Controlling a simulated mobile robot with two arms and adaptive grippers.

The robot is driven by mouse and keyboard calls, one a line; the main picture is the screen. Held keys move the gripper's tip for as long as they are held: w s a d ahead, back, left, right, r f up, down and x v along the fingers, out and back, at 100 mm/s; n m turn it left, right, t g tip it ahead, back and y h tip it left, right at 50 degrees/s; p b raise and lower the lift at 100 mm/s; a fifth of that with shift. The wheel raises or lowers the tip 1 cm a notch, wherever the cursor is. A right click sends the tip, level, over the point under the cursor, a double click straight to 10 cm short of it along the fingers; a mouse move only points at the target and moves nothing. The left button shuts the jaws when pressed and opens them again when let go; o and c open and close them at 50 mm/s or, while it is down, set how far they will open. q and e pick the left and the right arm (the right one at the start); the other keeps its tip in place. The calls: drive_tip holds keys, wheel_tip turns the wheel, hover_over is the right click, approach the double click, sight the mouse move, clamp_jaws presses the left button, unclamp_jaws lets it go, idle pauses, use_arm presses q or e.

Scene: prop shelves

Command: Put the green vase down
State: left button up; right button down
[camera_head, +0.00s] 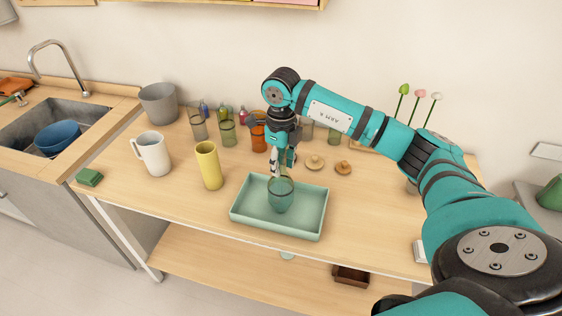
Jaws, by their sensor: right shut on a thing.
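The green vase (281,196), a small rounded see-through vessel, is upright within the outline of the pale green tray (304,233). I cannot tell whether its base touches the tray floor. My right gripper (281,172) points down from above and is shut on the vase's rim. The fingertips are small and partly hidden in this view. My left gripper is not in view.
A yellow vase (208,166) and a white pitcher (152,153) stand left of the tray. Several glass vessels, including an orange one (258,134), stand behind. Two wooden lids (343,168) lie right. The tabletop (375,215) right of the tray is clear.

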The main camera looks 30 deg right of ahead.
drive_tip(key=c, duration=0.9)
unclamp_jaws()
drive_tip(key=shift+c, duration=0.2)
drive_tip(key=shift+r, duration=0.45)
wheel_tip(320, 180, up, 11)
drive_tip(key=b, duration=0.2)
drive_tip(key=shift+r, duration=0.2)
drive_tip(key=shift+d, duration=0.1)
